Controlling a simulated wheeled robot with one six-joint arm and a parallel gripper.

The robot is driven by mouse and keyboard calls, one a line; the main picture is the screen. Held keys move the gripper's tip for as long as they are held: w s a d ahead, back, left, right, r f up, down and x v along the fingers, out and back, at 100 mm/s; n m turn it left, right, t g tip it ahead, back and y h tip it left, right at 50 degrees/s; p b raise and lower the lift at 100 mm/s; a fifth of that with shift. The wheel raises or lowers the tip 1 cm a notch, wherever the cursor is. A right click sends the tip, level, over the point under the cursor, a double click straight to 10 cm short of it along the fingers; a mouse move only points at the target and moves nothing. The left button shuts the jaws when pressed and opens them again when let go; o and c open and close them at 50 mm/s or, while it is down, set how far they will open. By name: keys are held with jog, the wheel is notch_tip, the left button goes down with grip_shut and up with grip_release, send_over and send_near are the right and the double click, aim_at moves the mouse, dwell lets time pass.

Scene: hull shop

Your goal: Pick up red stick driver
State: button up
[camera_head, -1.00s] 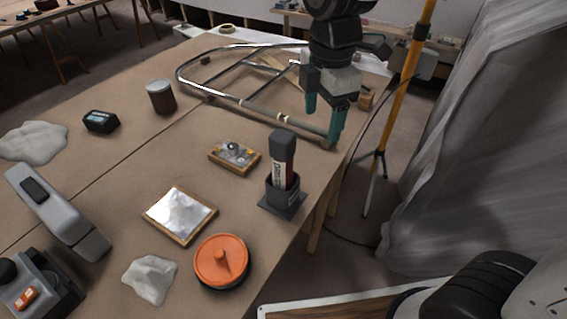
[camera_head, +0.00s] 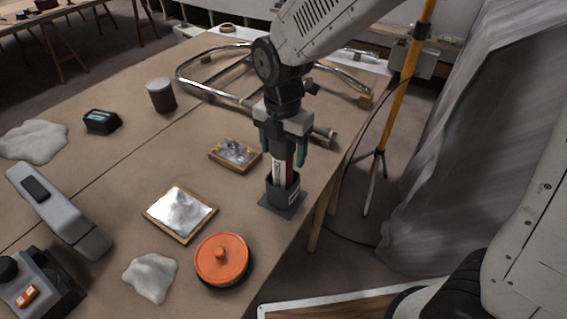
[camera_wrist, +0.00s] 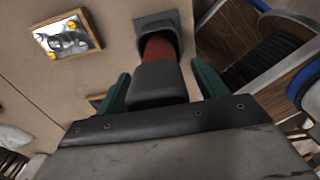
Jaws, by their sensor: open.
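The red stick driver (camera_head: 283,171) stands upright in a dark square-based holder (camera_head: 284,196) near the right edge of the table. Its dark cap is hidden behind my gripper in the head view. My gripper (camera_head: 283,158) points down over it, with a green finger on each side of the upper part. In the wrist view the driver's dark end (camera_wrist: 158,84) lies between the two green fingers (camera_wrist: 160,90), with red body beyond it and the holder (camera_wrist: 157,24) at the top. The fingers are open, with the driver between them.
A small framed tray of parts (camera_head: 235,153) lies just left of the holder. A framed mirror-like panel (camera_head: 180,213), an orange-lidded round container (camera_head: 222,258) and a brown canister (camera_head: 160,95) are on the table. A bent metal tube frame (camera_head: 215,93) lies behind.

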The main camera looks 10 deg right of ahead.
jog(key=c, duration=1.1)
jog(key=shift+o, duration=0.2)
